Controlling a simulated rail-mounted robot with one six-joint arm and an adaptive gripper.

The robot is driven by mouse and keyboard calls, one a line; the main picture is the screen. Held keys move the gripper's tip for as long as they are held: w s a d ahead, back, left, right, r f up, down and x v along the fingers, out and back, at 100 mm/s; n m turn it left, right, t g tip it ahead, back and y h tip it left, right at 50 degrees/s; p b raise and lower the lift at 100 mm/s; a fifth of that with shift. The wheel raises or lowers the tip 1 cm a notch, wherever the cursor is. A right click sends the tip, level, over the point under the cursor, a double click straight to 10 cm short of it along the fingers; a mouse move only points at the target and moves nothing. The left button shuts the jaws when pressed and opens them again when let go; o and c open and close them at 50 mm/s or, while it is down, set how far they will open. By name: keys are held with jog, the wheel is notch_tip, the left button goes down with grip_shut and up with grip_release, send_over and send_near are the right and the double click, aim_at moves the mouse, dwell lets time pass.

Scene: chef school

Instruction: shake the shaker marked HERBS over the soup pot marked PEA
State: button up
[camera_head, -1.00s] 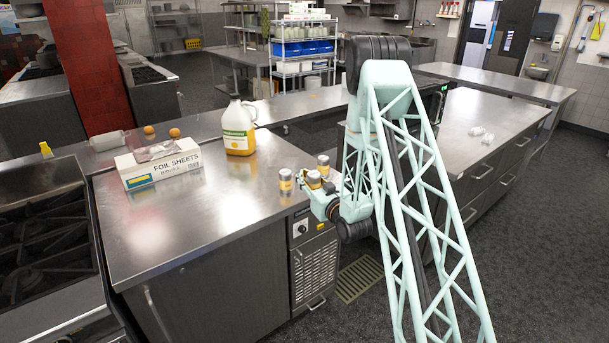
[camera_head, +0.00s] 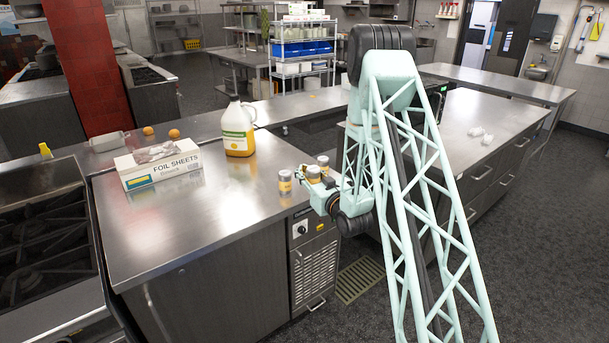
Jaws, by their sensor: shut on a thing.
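Three small shakers with yellow-orange labels are at the right edge of the steel counter (camera_head: 215,215). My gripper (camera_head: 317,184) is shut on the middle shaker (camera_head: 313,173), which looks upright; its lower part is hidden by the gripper. A second shaker (camera_head: 285,182) stands to its left and a third shaker (camera_head: 323,162) stands just behind it. The labels are too small to read, so I cannot tell which one is marked HERBS. I see no soup pot marked PEA in this view.
A foil sheets box (camera_head: 160,166) and a yellow jug (camera_head: 238,130) stand farther back on the counter. A stove (camera_head: 45,240) is at the left. The front of the counter is clear. Another steel counter (camera_head: 500,120) stands at the right.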

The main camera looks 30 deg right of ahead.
notch_tip(320, 180, up, 2)
jog(key=shift+r, duration=0.25)
jog(key=shift+a, duration=0.1)
dwell(0.4)
jog(key=a+r, duration=0.3)
jog(key=a, duration=0.9)
jog(key=w+a+r, duration=0.1)
jog(key=a+r, duration=0.2)
jog(key=a, duration=0.9)
jog(key=shift+w+a+r+b, duration=0.3)
jog(key=shift+a+r, duration=0.05)
